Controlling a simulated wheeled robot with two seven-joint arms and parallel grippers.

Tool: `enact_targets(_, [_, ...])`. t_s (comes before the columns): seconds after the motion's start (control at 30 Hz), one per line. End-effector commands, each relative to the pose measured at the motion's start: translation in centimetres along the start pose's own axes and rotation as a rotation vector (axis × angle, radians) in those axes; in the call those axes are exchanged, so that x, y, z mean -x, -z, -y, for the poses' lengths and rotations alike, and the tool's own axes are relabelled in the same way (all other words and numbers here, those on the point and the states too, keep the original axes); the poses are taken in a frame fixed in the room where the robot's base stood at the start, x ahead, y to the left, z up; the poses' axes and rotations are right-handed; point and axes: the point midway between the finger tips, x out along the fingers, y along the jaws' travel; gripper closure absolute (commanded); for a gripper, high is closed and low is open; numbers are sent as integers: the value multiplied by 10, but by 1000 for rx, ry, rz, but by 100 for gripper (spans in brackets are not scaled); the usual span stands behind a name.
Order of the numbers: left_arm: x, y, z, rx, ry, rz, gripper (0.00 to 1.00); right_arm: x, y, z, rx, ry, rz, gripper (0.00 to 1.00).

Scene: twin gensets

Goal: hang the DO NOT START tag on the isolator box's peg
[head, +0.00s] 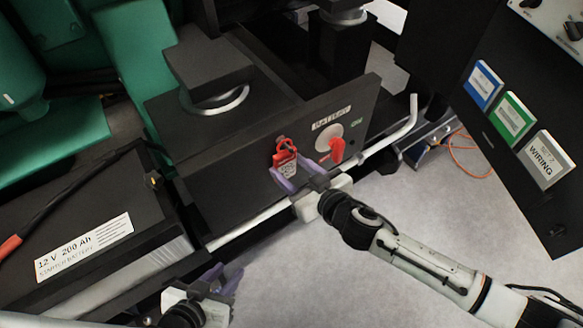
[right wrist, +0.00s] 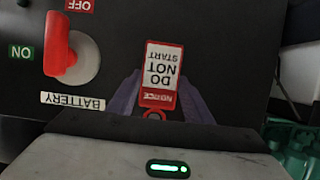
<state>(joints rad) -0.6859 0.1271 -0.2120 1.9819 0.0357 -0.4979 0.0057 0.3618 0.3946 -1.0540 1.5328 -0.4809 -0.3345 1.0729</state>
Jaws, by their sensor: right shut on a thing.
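The DO NOT START tag (head: 286,158) is red and white, with a red loop at its top. My right gripper (head: 288,172) is shut on it, with purple fingers on either side. In the right wrist view the tag (right wrist: 161,72) appears upside down, in front of the dark panel. The isolator box (head: 361,105) has a red rotary switch (head: 337,150) and a BATTERY label; the tag is left of the switch. I cannot make out the peg, nor whether the loop touches anything. My left gripper (head: 222,276) is low, apart from the box, with its fingers spread and empty.
A starting battery (head: 95,240) stands at the left, beside green machinery (head: 140,45). A pale rail (head: 245,230) runs below the box and bends up at the right. A dark panel with coloured cards (head: 512,118) is at the right. Pale floor lies open below.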

Motion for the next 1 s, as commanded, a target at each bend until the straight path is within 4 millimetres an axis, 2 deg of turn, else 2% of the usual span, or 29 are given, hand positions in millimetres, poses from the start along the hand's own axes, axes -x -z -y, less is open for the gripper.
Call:
enact_targets(0.3, [0,2,0,1,0,-4,69,0,0,0,0,0,0,75])
enact_targets(0.33, [0,2,0,1,0,-4,69,0,0,0,0,0,0,52])
enact_targets(0.47, [0,2,0,1,0,-5,69,0,0,0,1,0,0,32])
enact_targets(0.77, [0,2,0,1,0,-6,69,2,0,0,0,-1,1,32])
enact_targets(0.87, [2,4,0,1,0,-6,69,10,0,-1,0,-1,2,32])
enact_targets(1.0, [4,6,0,3,0,-7,69,35,-1,-1,-1,-1,3,32])
